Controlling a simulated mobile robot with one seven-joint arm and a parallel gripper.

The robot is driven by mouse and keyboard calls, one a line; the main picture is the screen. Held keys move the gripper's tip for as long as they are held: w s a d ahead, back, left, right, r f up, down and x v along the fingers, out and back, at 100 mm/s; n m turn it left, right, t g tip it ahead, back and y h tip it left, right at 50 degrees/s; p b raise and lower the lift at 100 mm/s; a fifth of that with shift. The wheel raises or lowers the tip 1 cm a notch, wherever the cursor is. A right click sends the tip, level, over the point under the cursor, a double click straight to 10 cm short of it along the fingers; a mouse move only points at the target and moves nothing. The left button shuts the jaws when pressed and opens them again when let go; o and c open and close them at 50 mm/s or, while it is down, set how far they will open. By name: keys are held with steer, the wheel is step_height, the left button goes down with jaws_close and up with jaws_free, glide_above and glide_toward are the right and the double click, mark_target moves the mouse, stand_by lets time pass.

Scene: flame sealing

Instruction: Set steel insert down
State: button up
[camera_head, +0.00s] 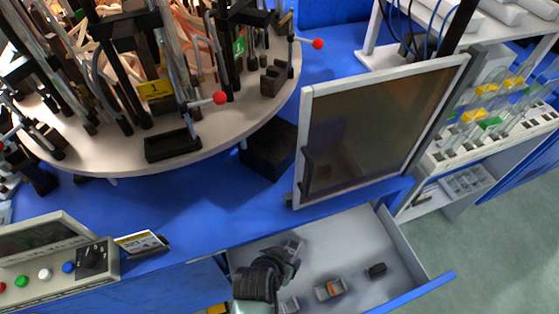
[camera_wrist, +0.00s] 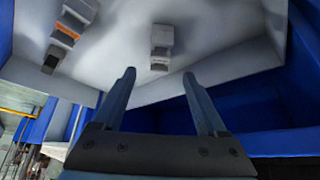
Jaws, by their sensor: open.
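A small light-grey block, which looks like the steel insert (camera_wrist: 162,45), lies on the pale drawer floor beyond my fingertips in the wrist view. In the head view, a small grey shape just beyond my gripper (camera_head: 280,262) may be this insert (camera_head: 293,246), partly hidden by the gripper. My gripper (camera_wrist: 160,88) is open, with nothing between its two dark fingers. A gap of bare drawer shows between the fingertips and the insert.
The open drawer (camera_head: 405,270) also holds an orange-and-grey piece (camera_head: 329,290), a dark block (camera_head: 376,271) and another grey piece (camera_head: 288,305). A round fixture table (camera_head: 215,135), a framed panel (camera_head: 385,125) and a control box (camera_head: 45,255) stand above it.

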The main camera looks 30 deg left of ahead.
steer(key=shift+v, duration=2)
